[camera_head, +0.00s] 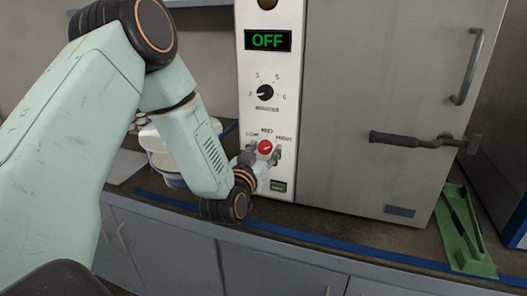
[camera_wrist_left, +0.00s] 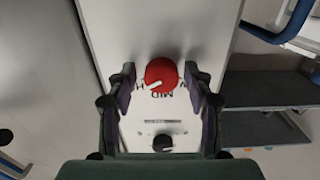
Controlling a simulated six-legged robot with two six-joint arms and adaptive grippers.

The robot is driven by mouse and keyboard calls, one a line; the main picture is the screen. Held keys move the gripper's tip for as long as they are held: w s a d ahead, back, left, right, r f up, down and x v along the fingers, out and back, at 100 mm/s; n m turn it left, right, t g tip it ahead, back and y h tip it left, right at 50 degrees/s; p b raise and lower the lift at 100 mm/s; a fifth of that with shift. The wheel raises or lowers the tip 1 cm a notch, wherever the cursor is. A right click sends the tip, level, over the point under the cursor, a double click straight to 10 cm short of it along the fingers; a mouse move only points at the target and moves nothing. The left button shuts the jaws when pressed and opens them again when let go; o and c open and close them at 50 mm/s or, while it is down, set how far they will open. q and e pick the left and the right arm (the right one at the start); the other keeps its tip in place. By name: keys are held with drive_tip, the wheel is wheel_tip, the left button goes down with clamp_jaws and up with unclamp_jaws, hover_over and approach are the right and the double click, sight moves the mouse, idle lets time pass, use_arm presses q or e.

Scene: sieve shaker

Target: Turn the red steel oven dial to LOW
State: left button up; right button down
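The red dial (camera_head: 265,147) sits low on the white oven panel (camera_head: 272,180), with LOW at its left, MID above and HIGH at its right. Its white pointer mark slants toward the HIGH side. The dial also shows in the wrist view (camera_wrist_left: 161,72), where the labels appear upside down. My left gripper (camera_head: 262,154) is at the panel with its fingers open, one on each side of the dial. In the wrist view (camera_wrist_left: 160,78) gaps show between both fingers and the dial. My right gripper is not in view.
A black knob (camera_head: 264,92) and a display reading OFF (camera_head: 268,40) are above the dial. A green button (camera_head: 278,186) is below it. The grey oven door (camera_head: 370,70) has a dark lever handle (camera_head: 410,140).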

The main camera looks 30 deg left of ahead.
use_arm(q)
drive_tip(key=shift+a, duration=0.2)
drive_tip(key=shift+c, duration=1.4)
drive_tip(key=shift+d, duration=0.15)
drive_tip(key=c, duration=0.7)
drive_tip(key=shift+o, duration=0.2)
